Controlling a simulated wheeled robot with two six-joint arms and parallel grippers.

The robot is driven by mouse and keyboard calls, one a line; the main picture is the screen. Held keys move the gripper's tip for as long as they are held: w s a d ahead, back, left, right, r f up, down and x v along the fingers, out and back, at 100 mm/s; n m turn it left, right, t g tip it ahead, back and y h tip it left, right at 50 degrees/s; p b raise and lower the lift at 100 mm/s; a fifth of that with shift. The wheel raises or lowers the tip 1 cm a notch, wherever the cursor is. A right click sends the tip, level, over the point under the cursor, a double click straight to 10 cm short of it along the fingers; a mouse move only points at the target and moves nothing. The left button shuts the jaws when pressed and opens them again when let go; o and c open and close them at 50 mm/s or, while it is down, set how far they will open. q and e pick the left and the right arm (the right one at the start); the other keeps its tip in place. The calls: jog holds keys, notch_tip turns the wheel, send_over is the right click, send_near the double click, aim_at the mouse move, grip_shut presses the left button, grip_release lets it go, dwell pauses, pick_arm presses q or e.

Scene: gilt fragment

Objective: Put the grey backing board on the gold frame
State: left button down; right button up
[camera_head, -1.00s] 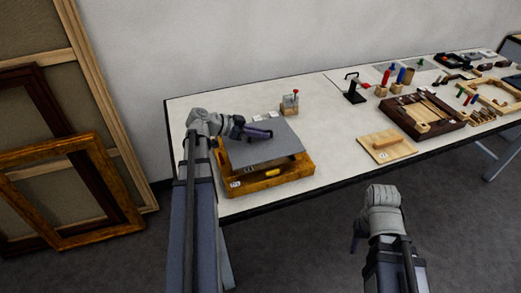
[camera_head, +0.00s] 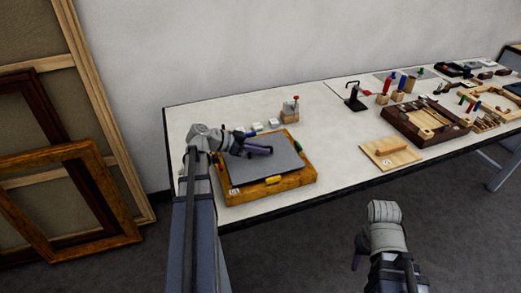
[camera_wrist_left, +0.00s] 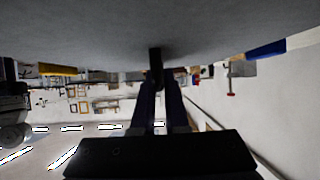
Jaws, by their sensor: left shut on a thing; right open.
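The grey backing board (camera_head: 262,171) lies flat within the outline of the gold frame (camera_head: 295,186) at the left end of the table. The frame's rim shows on the near, right and far sides. Whether the board rests fully down in it I cannot tell. My left gripper (camera_head: 268,151) is over the board. In the left wrist view the gripper (camera_wrist_left: 158,80) is shut on a small dark handle at the board (camera_wrist_left: 90,32), whose grey face fills the top. My right gripper (camera_head: 359,256) is open and empty, in front of the table, away from the frame.
A small wooden block with a red-topped tool (camera_head: 290,112) stands behind. A wooden float board (camera_head: 391,153) and dark tray (camera_head: 405,127) lie to the right. Table between is clear.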

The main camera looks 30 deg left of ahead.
pick_arm(q)
jog(key=shift+s+d+f+b, duration=0.15)
jog(key=shift+f+b, duration=0.2)
jog(key=shift+s+d, duration=0.1)
jog(key=c, duration=1)
grip_release()
jog(key=shift+s+d+f, duration=0.1)
jog(key=shift+s+f, duration=0.05)
jog(key=shift+o, duration=0.4)
jog(key=shift+d, duration=0.1)
jog(key=shift+r+p, duration=0.4)
jog(key=shift+r, duration=0.05)
jog(key=p+v, duration=0.2)
jog(key=v, duration=0.1)
jog(key=p+v, duration=0.1)
jog(key=v, duration=0.3)
jog(key=w+p+v, duration=0.1)
jog(key=p+v, duration=0.1)
jog(key=v, duration=0.1)
jog(key=shift+s+a+r+p, duration=0.3)
jog(key=shift+a+r+p, duration=0.1)
jog(key=shift+a, duration=0.2)
jog(key=shift+s+a+r, duration=0.25)
jog(key=shift+s+a, duration=0.2)
jog(key=shift+a, duration=0.05)
